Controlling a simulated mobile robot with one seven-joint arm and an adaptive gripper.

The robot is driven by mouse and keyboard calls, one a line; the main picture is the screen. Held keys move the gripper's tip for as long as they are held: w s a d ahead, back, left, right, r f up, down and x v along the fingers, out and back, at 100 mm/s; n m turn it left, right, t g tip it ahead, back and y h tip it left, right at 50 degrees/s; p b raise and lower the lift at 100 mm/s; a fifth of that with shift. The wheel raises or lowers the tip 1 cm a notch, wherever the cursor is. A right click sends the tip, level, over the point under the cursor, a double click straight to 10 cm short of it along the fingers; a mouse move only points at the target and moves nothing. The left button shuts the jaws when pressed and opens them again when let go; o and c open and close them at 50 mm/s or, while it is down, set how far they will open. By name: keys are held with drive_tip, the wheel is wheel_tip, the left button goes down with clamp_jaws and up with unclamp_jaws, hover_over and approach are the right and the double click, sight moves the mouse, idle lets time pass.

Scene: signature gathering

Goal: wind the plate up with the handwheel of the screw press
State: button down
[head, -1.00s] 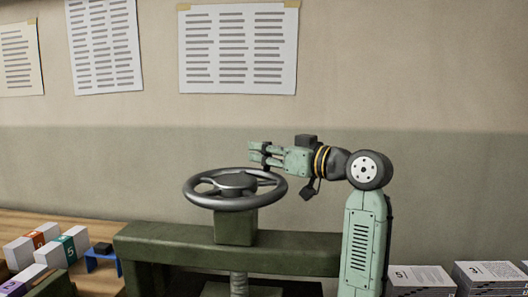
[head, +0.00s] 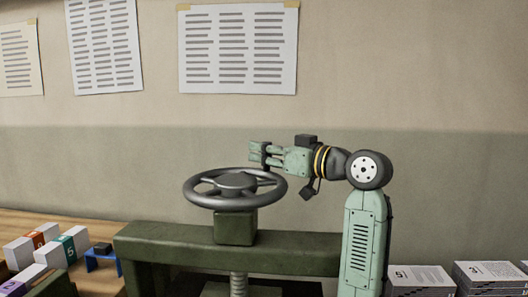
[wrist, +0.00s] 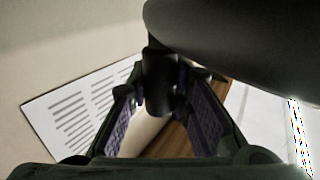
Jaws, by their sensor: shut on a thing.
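The screw press has a dark grey handwheel (head: 234,203) lying flat above its green crossbeam (head: 165,242). A threaded screw (head: 239,285) shows under the beam. The plate cannot be made out in the head view. My gripper (head: 260,153) is at the back right of the wheel, reaching in from the right. It is shut on the upright dark handle (wrist: 160,82) that stands on the rim. In the wrist view the handle sits between the two finger pads, and the wheel's thick dark rim (wrist: 240,45) fills the upper right.
Numbered boxes (head: 70,243) and a small blue stand (head: 103,262) are on the wooden bench at left. Stacks of printed sheets (head: 490,275) are at lower right. The wall behind holds posted papers (head: 238,48). The space above the wheel is free.

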drive_tip(key=shift+a+f, duration=0.1)
drive_tip(key=c, duration=1.4)
unclamp_jaws()
drive_tip(key=v, duration=1.2)
